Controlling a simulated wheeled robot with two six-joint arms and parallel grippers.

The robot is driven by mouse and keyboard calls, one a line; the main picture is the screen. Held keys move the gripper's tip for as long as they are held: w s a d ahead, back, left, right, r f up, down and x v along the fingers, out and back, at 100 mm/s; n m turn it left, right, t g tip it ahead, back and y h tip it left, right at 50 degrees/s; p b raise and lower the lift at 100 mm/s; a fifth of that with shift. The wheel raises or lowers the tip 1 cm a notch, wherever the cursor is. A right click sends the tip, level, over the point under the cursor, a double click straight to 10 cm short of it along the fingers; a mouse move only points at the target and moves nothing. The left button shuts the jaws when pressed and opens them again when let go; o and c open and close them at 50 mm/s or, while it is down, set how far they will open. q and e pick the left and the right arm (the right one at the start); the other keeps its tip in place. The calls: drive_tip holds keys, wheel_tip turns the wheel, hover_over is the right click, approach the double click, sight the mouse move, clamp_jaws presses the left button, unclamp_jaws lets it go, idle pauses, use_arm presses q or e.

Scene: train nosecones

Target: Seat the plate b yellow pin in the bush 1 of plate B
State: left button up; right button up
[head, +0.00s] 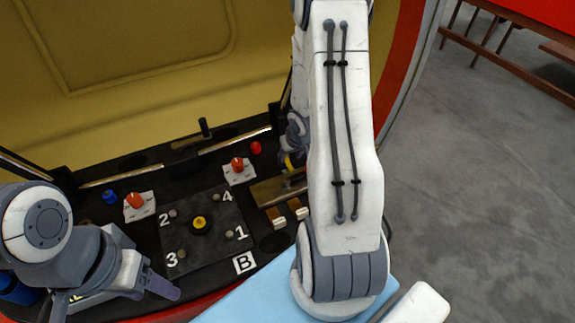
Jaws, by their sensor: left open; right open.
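Plate B (205,247) is a dark square plate with white numbers 1 to 4 beside its small bushes and a white B label at its front corner. Bush 1 (229,234) is at its right side and looks empty. A small yellow piece (289,163), perhaps the yellow pin, shows beside my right gripper (296,168). That gripper is open and mostly hidden behind my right arm. My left gripper (112,298) is open and empty at the front left, apart from the plate.
Red knobs on white bases (238,177) (134,211) stand behind and left of the plate. A blue knob (110,196) and a red button (256,147) are nearby. A brown block (268,191) lies right of the plate. A yellow wall rises behind.

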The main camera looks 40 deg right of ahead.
sight(288, 162)
drive_tip(key=b+x, duration=0.1)
drive_tip(key=x, duration=0.3)
clamp_jaws()
